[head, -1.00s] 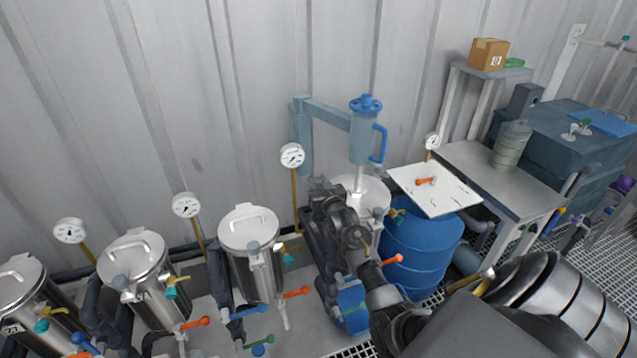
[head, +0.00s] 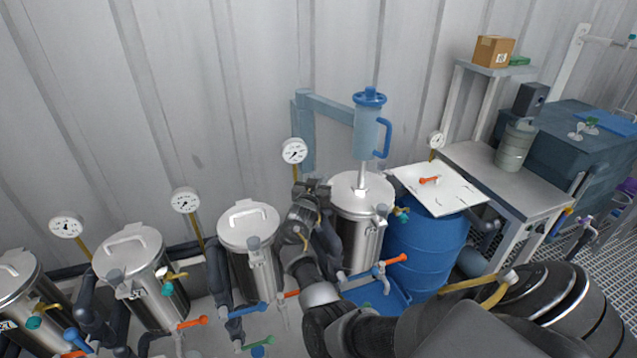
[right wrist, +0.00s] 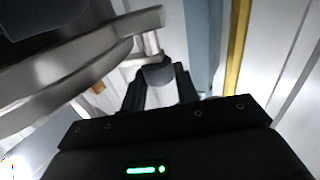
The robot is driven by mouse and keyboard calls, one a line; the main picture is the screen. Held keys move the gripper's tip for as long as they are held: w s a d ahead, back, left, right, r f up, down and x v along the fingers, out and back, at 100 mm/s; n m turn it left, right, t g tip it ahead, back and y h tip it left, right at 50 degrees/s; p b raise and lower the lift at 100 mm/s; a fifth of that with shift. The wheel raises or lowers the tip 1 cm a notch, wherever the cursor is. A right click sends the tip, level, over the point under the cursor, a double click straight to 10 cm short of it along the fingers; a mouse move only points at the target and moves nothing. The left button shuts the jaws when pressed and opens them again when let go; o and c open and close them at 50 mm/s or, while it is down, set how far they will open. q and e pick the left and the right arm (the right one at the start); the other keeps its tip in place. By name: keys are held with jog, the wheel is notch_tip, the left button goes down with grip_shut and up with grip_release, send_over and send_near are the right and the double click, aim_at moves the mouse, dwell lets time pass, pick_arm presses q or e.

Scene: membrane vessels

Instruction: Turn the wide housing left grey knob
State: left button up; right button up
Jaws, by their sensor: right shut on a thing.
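The wide housing (head: 358,231) is a steel vessel with a pale lid, below a blue pump-like unit. A grey knob (head: 381,211) shows at its right front. My right gripper (head: 312,188) is at the housing's left side, just beside the lid rim, and hides the left side there. In the right wrist view a grey knob (right wrist: 158,72) sits between the fingers of my right gripper (right wrist: 160,84), at the end of a short metal stem by the steel rim. The gripper is shut on this knob, which I take as the left one. My left gripper is not in view.
A neighbouring steel vessel (head: 248,232) stands close left of my right gripper. A pressure gauge (head: 294,151) on a yellow stem rises behind the gripper. A blue drum (head: 425,250) with a white board stands to the right. Orange and blue valve handles lie below.

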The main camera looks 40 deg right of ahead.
dwell(0.4)
jog(key=o, duration=0.9)
jog(key=shift+o, duration=0.2)
jog(key=b+v, duration=0.1)
jog(key=v, duration=0.6)
jog(key=shift+a, duration=0.25)
jog(key=shift+s, duration=0.1)
